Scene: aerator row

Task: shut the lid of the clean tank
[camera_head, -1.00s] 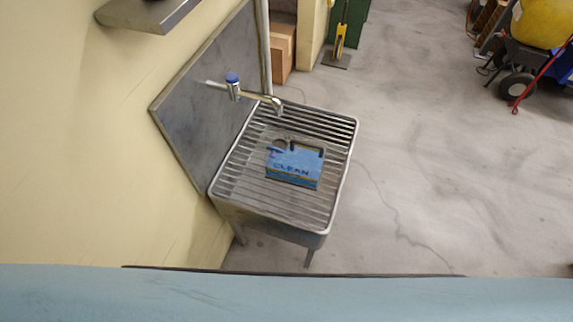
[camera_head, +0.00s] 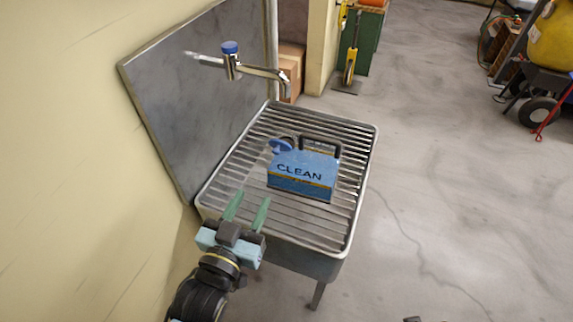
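The clean tank (camera_head: 302,178) is a blue box marked CLEAN, with a dark handle on top. It stands on the slatted metal sink grate (camera_head: 255,160). Its small round blue lid (camera_head: 281,146) shows at the top left of the tank and looks raised and tilted beside a dark round opening, which is partly hidden. My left gripper (camera_head: 249,200) is at the grate's near left corner, to the lower left of the tank and apart from it. Its two green fingers are spread with nothing between them. My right gripper cannot be made out.
A tap (camera_head: 240,68) with a blue knob reaches from the metal backsplash (camera_head: 190,95) over the far end of the grate. A yellow wall stands at the left. The floor to the right is clear up to a cart (camera_head: 538,105).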

